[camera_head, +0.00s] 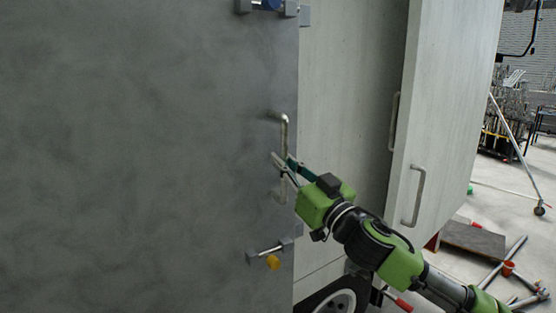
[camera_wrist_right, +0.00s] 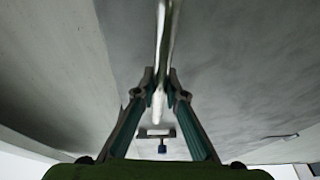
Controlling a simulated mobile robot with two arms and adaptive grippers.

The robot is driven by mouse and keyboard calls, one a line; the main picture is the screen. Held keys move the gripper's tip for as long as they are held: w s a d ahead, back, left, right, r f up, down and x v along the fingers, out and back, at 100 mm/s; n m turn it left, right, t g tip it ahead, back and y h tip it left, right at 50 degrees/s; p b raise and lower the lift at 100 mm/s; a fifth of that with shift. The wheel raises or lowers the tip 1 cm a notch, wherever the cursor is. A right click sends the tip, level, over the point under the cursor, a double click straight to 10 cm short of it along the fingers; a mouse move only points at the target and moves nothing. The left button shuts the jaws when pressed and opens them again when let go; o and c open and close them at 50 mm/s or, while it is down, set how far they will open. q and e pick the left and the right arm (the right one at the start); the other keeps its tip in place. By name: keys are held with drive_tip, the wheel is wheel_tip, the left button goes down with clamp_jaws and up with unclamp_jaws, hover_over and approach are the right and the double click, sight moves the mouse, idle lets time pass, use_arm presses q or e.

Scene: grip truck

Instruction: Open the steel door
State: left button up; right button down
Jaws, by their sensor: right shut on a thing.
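The dark grey steel door (camera_head: 140,150) fills the left of the head view. Its upright metal handle (camera_head: 284,130) is near the door's right edge. My right gripper (camera_head: 283,166) comes from the lower right and is shut on the handle around its middle. In the right wrist view, the gripper fingers (camera_wrist_right: 160,88) close on both sides of the handle bar (camera_wrist_right: 163,40). A bolt latch with a yellow knob (camera_head: 272,262) is low on the door, and another with a blue knob (camera_head: 268,4) is at the top. My left gripper does not show.
To the right are pale panels with metal handles, one at the middle (camera_head: 393,120) and one lower (camera_head: 417,195). A wheel (camera_head: 338,302) is below. Tubes and a board lie on the floor at lower right, and a stand (camera_head: 520,150) with a caster is farther back.

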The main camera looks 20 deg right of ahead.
drive_tip(key=shift+s+d, duration=0.15)
drive_tip(key=shift+s, duration=0.65)
drive_tip(key=shift+s, duration=0.1)
drive_tip(key=s+b, duration=0.1)
drive_tip(key=s, duration=0.5)
drive_tip(key=shift+s+d+b, duration=0.2)
drive_tip(key=shift+d+b, duration=0.15)
drive_tip(key=shift+d, duration=0.1)
drive_tip(key=shift+s, duration=0.1)
drive_tip(key=s+b, duration=0.2)
drive_tip(key=s, duration=0.4)
drive_tip(key=shift+s+d, duration=0.15)
